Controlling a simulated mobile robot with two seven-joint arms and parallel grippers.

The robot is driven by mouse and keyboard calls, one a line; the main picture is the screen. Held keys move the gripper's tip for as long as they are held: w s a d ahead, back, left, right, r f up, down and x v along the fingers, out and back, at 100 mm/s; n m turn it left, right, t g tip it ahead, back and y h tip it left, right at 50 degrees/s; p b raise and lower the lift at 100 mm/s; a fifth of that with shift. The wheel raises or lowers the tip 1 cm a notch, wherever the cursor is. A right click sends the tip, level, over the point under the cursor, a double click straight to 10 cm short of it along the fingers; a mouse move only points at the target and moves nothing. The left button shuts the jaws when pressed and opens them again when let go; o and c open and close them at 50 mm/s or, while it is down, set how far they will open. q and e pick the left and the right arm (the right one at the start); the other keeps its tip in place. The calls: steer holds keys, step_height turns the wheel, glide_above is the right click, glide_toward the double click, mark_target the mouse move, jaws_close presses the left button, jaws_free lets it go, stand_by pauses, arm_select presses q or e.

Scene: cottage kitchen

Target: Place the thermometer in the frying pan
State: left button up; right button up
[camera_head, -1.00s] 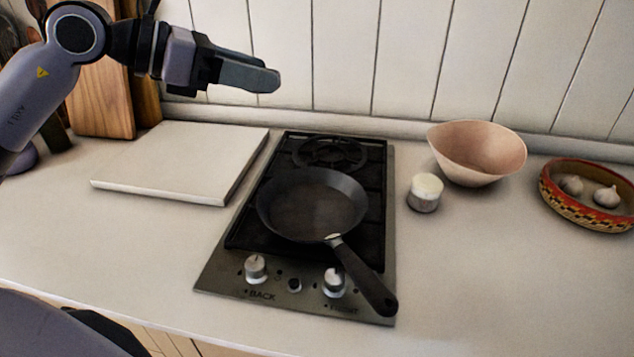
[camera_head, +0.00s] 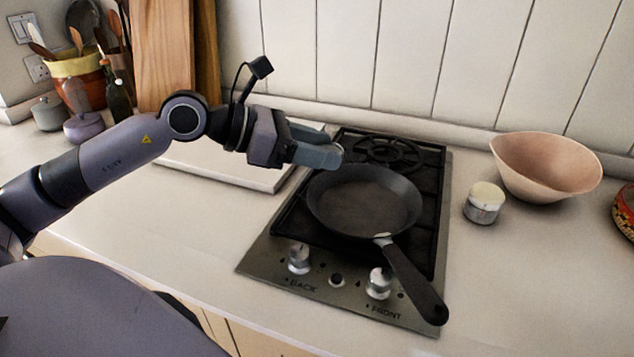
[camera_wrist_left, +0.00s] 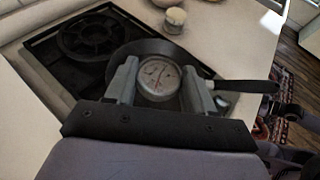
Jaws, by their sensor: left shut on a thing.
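The thermometer (camera_wrist_left: 159,78) has a round pale dial and sits between the fingers of my left gripper (camera_wrist_left: 160,85) in the left wrist view. In the head view my left gripper (camera_head: 330,157) hangs above the pan's left rear rim, and the thermometer is hidden there. The dark frying pan (camera_head: 363,205) sits on the hob, its handle pointing toward the front right. The pan's inside looks empty. In the left wrist view the frying pan (camera_wrist_left: 205,72) lies beyond and below the held thermometer. My right gripper is not in view.
The pan stands on a gas hob (camera_head: 262,262) with knobs in front. A white board (camera_head: 225,165) lies left of it, under my arm. A small jar (camera_head: 484,204) and a pink bowl (camera_head: 545,168) stand to the right. The counter in front left is clear.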

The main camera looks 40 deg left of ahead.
arm_select(q)
steer(key=shift+f, duration=3.2)
steer(key=shift+f+b, duration=0.55)
steer(key=shift+f, duration=0.1)
steer(key=o, duration=1.1)
steer(key=shift+c, duration=0.2)
